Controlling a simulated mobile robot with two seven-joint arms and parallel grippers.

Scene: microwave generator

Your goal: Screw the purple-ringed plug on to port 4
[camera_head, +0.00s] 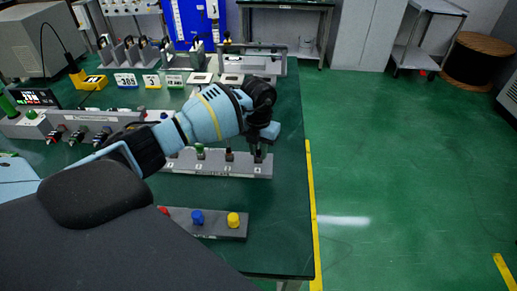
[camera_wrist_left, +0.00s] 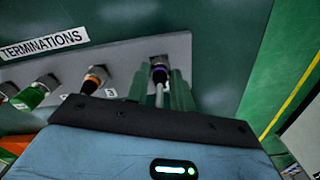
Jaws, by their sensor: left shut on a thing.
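The purple-ringed plug (camera_wrist_left: 160,71) stands at the end of the grey strip marked TERMINATIONS (camera_wrist_left: 125,62). My left gripper (camera_wrist_left: 160,86) is shut on it, with a finger on each side. In the head view my left gripper (camera_head: 259,153) reaches down to the right end of the same strip (camera_head: 215,169) and mostly hides the plug. Whether the plug is seated or slightly raised cannot be told. An orange-ringed plug (camera_wrist_left: 94,79) and a green-ringed plug (camera_wrist_left: 36,92) stand beside it in the left wrist view. My right gripper is not in view.
A front strip (camera_head: 222,231) carries red, blue (camera_head: 197,217) and yellow (camera_head: 233,220) caps. A grey unit with connectors (camera_head: 75,124) and a display (camera_head: 34,97) stand at the left. Number cards and fixtures line the back. The table's right edge is close to the gripper.

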